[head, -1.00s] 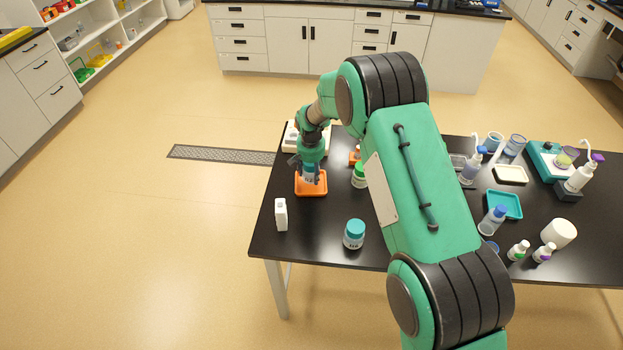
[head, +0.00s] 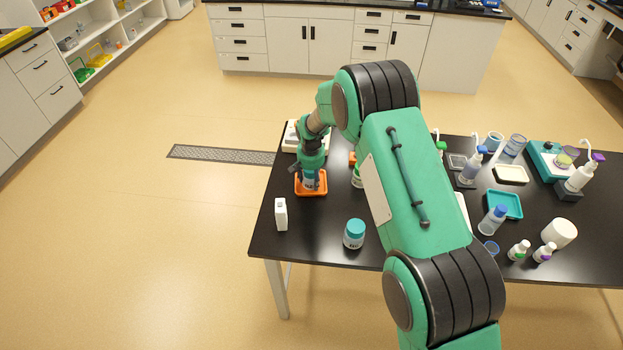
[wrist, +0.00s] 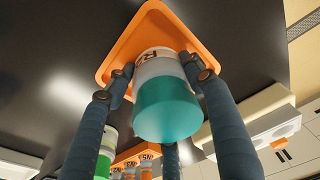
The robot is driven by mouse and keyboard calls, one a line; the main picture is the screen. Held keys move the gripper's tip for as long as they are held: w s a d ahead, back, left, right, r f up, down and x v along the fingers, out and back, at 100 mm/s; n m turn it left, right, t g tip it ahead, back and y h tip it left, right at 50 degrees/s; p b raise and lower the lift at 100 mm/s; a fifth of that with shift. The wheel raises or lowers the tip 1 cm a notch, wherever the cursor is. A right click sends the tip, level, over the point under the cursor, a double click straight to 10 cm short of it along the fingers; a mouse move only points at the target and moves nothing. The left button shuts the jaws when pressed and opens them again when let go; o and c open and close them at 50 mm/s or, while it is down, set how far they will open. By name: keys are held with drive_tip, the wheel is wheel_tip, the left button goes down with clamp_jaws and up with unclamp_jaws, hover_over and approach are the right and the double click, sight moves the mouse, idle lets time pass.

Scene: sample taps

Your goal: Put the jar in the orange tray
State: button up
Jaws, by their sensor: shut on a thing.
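The jar, white with a teal lid, shows large in the wrist view (wrist: 165,100); in the head view only a little of it (head: 311,180) shows below my gripper. My gripper (head: 311,176) points down over the orange tray (head: 311,192). Its fingers (wrist: 152,85) are shut on the jar from its sides. The orange tray also shows in the wrist view (wrist: 112,62), directly behind the jar's labelled end. I cannot tell whether the jar's base touches the tray floor.
Bottles and a teal tray (head: 505,205) fill the right side.

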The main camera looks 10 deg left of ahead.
drive_tip(key=o, duration=0.9)
drive_tip(key=shift+o, duration=0.2)
drive_tip(key=shift+r, duration=0.15)
drive_tip(key=r, duration=0.4)
drive_tip(key=s+r, duration=0.1)
drive_tip(key=r, duration=0.7)
drive_tip(key=shift+s+p, duration=0.35)
drive_tip(key=shift+s, duration=0.05)
drive_tip(key=shift+f, duration=0.1)
